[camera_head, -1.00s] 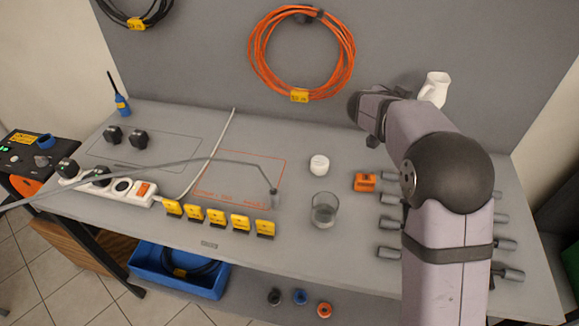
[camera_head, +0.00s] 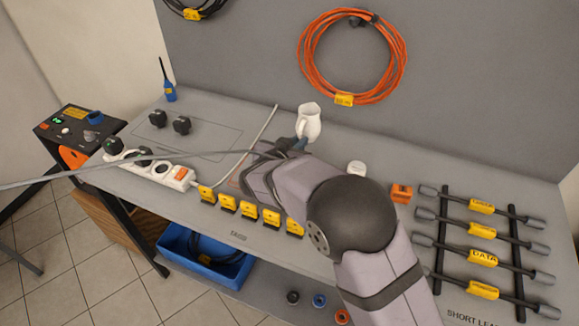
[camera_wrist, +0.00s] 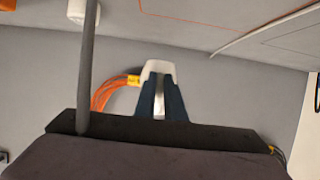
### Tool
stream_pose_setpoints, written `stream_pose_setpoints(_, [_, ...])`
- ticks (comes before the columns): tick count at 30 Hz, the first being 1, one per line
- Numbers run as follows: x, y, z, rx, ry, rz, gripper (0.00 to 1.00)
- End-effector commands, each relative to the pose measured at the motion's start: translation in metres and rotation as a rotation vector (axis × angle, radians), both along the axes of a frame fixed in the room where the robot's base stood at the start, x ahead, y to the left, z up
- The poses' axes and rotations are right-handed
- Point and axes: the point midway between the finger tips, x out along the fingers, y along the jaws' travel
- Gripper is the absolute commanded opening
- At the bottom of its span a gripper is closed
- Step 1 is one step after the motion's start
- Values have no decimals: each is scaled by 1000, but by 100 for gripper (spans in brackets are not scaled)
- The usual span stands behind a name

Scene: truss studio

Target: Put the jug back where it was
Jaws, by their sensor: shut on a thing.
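The white jug (camera_head: 308,122) is in my gripper (camera_head: 300,145), up off the bench in front of the grey back panel. In the head view it looks roughly upright, with its handle to the left. In the wrist view the jug (camera_wrist: 158,70) shows between the two dark fingers of my gripper (camera_wrist: 160,98), which are shut on it. An orange outline on the bench (camera_wrist: 200,12) shows at the top of the wrist view. In the head view my arm hides most of that outline, and the glass beaker is out of sight.
A white lidded pot (camera_head: 357,168) and an orange block (camera_head: 401,193) stand right of my arm. A grey cable crosses over the bench at left, near a power strip (camera_head: 150,167). Several yellow tags (camera_head: 248,209) line the front edge. An orange cable coil (camera_head: 343,100) hangs behind.

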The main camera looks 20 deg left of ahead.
Motion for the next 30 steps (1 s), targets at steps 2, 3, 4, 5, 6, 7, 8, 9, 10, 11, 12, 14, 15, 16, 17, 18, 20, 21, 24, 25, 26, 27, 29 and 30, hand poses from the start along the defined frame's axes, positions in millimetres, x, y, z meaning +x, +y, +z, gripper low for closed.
stream_pose_setpoints(2, [-11, 15, 0, 1, -3, 30, 0])
stream_pose_setpoints(3, [-16, 21, 0, 1, -3, 41, 0])
stream_pose_setpoints(4, [-19, 24, 0, 2, -3, 48, 0])
stream_pose_setpoints(5, [-21, 27, 0, 2, -3, 53, 0])
stream_pose_setpoints(6, [-24, 30, 0, 1, -3, 59, 0])
stream_pose_setpoints(7, [-25, 32, 0, 1, -3, 63, 0])
stream_pose_setpoints(8, [-27, 33, 0, 2, -2, 66, 0])
stream_pose_setpoints(9, [-28, 34, 0, 1, -2, 70, 0])
stream_pose_setpoints(10, [-28, 35, 0, 1, -2, 71, 0])
stream_pose_setpoints(11, [-29, 35, 0, 1, -2, 71, 0])
stream_pose_setpoints(12, [-29, 36, 0, 1, -2, 72, 0])
stream_pose_setpoints(14, [-29, 35, 0, 1, -2, 72, 0])
stream_pose_setpoints(15, [-29, 35, 0, 1, -2, 72, 0])
stream_pose_setpoints(16, [-28, 35, 0, 1, -2, 71, 0])
stream_pose_setpoints(17, [-28, 35, 0, 1, -2, 71, 0])
stream_pose_setpoints(18, [-28, 35, 0, 1, -3, 71, 0])
stream_pose_setpoints(20, [-28, 35, -1, 0, -2, 71, 0])
stream_pose_setpoints(21, [-28, 35, -3, 0, -2, 71, 0])
stream_pose_setpoints(24, [-28, 35, -12, -3, -1, 72, 0])
stream_pose_setpoints(25, [-28, 35, -16, -3, -1, 72, 0])
stream_pose_setpoints(26, [-28, 35, -21, -4, 0, 72, 0])
stream_pose_setpoints(27, [-28, 35, -26, -3, 0, 72, 0])
stream_pose_setpoints(29, [-28, 35, -34, -4, 0, 72, 0])
stream_pose_setpoints(30, [-28, 35, -38, -2, -1, 71, 0])
